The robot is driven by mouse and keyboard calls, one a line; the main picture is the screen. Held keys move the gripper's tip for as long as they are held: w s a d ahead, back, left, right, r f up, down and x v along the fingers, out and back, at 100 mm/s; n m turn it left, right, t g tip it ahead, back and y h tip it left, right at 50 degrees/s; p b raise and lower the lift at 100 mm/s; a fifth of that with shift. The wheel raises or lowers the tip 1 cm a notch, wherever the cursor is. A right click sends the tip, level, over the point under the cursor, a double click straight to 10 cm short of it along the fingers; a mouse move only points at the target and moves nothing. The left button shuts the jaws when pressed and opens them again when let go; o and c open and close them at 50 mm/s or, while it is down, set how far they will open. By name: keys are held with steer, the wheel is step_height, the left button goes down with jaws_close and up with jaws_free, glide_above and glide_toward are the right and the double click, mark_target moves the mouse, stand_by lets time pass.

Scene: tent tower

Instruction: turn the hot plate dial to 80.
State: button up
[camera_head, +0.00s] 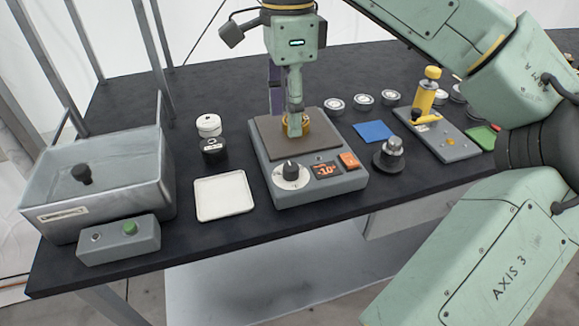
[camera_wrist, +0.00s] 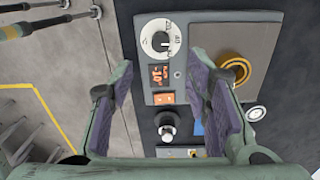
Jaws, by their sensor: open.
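The hot plate (camera_head: 318,183) is a grey box with a brown square top, standing near the table's front edge. Its dial (camera_head: 291,170) is a black knob on a white marked disc at the front left. The dial also shows in the wrist view (camera_wrist: 160,41). An orange-lit display (camera_head: 326,170) and an orange button (camera_head: 348,160) sit right of the dial. My gripper (camera_head: 295,130) is above the plate top in the head view, pointing down, apart from the dial. In the wrist view its purple-padded fingers (camera_wrist: 170,95) are spread with nothing between them.
A brass ring-like piece (camera_wrist: 236,68) is on the plate top. A white tray (camera_head: 223,195) lies left of the hot plate, with a water bath (camera_head: 62,205) farther left. A dark stand with a metal knob (camera_head: 391,155) and a blue square (camera_head: 374,131) are to the right.

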mark_target(290, 166)
step_height(290, 166, down, 11)
steer(key=shift+s+r+p, duration=0.1)
steer(key=shift+r+p, duration=0.1)
steer(key=shift+p, duration=0.35)
steer(key=shift+c, duration=0.6)
jaws_close()
